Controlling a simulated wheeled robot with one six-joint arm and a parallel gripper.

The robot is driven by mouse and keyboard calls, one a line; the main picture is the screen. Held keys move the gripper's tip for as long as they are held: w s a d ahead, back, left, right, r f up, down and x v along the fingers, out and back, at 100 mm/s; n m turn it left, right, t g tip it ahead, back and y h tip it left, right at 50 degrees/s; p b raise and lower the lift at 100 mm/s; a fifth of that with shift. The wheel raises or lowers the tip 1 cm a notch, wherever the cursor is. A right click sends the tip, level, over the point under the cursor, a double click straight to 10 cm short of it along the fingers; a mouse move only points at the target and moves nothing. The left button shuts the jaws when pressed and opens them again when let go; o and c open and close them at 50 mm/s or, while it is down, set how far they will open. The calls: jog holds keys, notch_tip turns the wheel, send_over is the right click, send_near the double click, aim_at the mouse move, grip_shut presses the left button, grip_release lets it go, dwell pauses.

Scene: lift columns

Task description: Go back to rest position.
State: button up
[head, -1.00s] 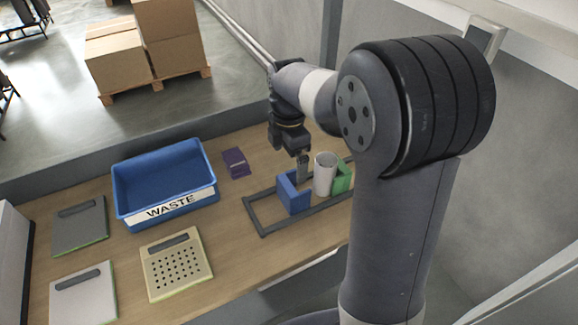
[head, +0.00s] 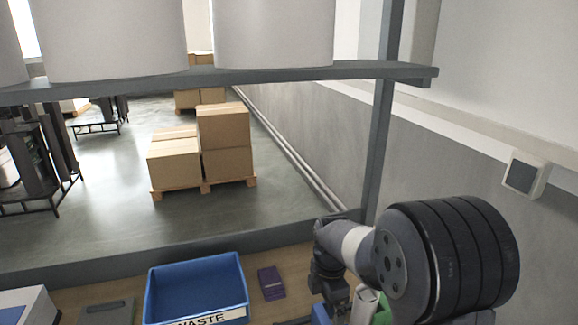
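My arm comes in at the lower right of the head view, with its wrist hanging over the back of the wooden table (head: 130,297). The end of my gripper is below the wrist, close to the blue block (head: 321,314), the pale cylinder (head: 365,303) and the green block (head: 383,311). These are cut off by the bottom edge or partly hidden by the arm. The fingertips do not show, so I cannot see whether they hold anything.
The blue bin marked WASTE (head: 197,284) stands on the table left of the arm. A purple box (head: 271,283) lies between them. A grey shelf (head: 230,77) with large white containers crosses above. Cartons on a pallet (head: 203,150) stand on the floor behind.

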aim_at(326, 316)
notch_tip(326, 316, down, 5)
jog(key=shift+f, duration=0.15)
dwell(0.4)
